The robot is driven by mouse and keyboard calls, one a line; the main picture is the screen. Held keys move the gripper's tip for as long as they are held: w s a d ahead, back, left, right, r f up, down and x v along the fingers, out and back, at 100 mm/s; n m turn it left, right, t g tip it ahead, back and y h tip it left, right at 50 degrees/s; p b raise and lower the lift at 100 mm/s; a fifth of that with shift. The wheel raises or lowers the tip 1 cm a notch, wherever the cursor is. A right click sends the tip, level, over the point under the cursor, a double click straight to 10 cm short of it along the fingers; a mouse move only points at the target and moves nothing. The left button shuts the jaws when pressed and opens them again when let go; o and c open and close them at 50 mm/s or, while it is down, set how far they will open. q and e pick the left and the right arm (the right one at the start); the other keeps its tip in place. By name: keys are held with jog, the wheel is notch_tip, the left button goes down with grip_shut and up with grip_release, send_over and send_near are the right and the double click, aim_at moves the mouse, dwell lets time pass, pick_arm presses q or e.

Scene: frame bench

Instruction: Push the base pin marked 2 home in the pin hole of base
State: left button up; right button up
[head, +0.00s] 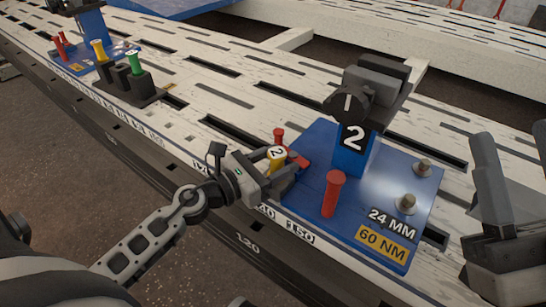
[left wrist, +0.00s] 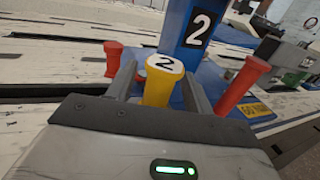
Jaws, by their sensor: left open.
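The yellow pin marked 2 (head: 277,154) stands near the left edge of the blue base (head: 318,152). It also shows in the left wrist view (left wrist: 160,82), upright; its lower end and the hole are hidden behind my gripper. My left gripper (head: 284,177) is open, with a finger on either side of the yellow pin in the wrist view (left wrist: 160,92). I cannot tell whether the fingers touch it. My right gripper (head: 512,180) is at the right edge of the head view, its fingers apart and nothing seen between them.
A blue post marked 2 (head: 351,150) with a dark clamp head (head: 375,85) rises from the base. Red pins stand in front (head: 333,195) and behind (head: 279,136). A black holder (head: 128,82) with yellow and green pins is at far left. Slotted white bench top lies between.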

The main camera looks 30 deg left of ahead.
pick_arm(q)
jog(key=v, duration=1.6)
jog(key=shift+r, duration=0.15)
pick_arm(e)
jog(key=shift+w+d+f+m+h, duration=0.15)
jog(key=shift+w+f+m+h, duration=0.2)
jog(key=shift+f+m+h, duration=0.3)
jog(key=shift+r, duration=0.2)
